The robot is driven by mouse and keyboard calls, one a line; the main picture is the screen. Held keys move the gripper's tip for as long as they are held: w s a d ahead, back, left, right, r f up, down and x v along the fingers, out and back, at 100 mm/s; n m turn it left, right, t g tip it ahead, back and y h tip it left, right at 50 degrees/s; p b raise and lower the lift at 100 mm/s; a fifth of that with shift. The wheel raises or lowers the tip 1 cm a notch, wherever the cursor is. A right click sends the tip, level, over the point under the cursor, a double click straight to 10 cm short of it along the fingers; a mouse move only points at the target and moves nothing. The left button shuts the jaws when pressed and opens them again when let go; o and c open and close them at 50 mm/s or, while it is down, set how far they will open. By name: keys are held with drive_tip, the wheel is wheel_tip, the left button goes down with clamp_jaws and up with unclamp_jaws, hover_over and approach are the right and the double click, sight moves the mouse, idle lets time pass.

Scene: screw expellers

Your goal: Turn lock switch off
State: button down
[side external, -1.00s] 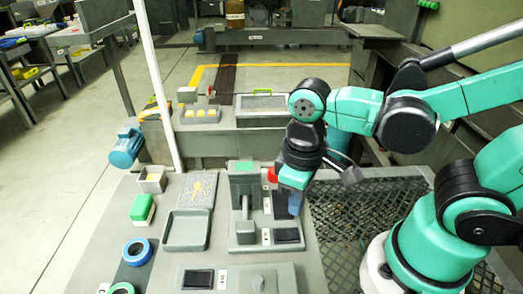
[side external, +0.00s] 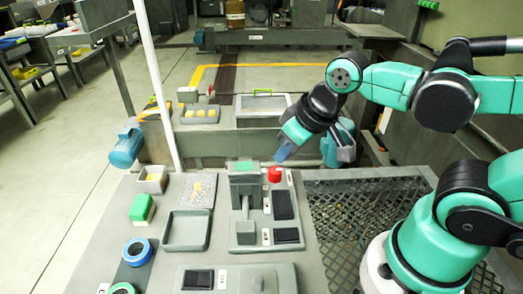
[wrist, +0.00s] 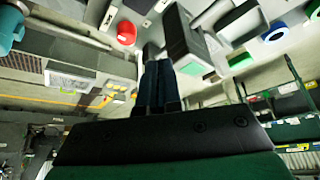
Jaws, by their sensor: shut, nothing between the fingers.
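A grey control panel (side external: 260,226) on the table carries a red round button (side external: 274,174), black switch plates (side external: 283,205) with small white labels, and an upright grey block with a green top (side external: 243,180). I cannot tell which of these is the lock switch. My gripper (side external: 281,155) is shut and empty, tilted in the air just above and behind the red button, apart from it. In the wrist view the shut dark fingers (wrist: 156,82) show in the middle. The red button (wrist: 126,33) is to their upper left, the grey block (wrist: 186,45) to their upper right.
A front panel has another black switch (side external: 198,279) and a grey knob (side external: 257,283). Left of the control panel are a grey tray (side external: 186,244), a green-and-white block (side external: 142,208) and a blue tape roll (side external: 137,251). A mesh platform (side external: 360,215) is to the right.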

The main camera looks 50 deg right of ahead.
drive_tip(key=shift+w+d+r+m+t, duration=0.4)
drive_tip(key=shift+w+d+r+t, duration=0.2)
drive_tip(key=shift+w+d+t, duration=0.25)
drive_tip(key=shift+s, duration=0.1)
wheel_tip(320, 180, up, 2)
drive_tip(key=n+g+h, duration=0.1)
drive_tip(key=n+g, duration=0.7)
drive_tip(key=n, duration=0.1)
hover_over(292, 233)
drive_tip(key=w+a, duration=0.1)
drive_tip(key=a, duration=0.1)
drive_tip(key=shift+w+d+r, duration=0.15)
drive_tip(key=shift+w+d, duration=0.05)
drive_tip(key=shift+d, duration=0.05)
drive_tip(key=shift+s+d+f, duration=0.2)
drive_tip(key=shift+f, duration=2.1)
drive_tip(key=shift+s+d+f, duration=0.2)
drive_tip(key=shift+d+f, duration=0.05)
drive_tip(key=shift+f, duration=2.1)
drive_tip(key=shift+s+d+f, duration=0.2)
drive_tip(key=shift+f, duration=2.1)
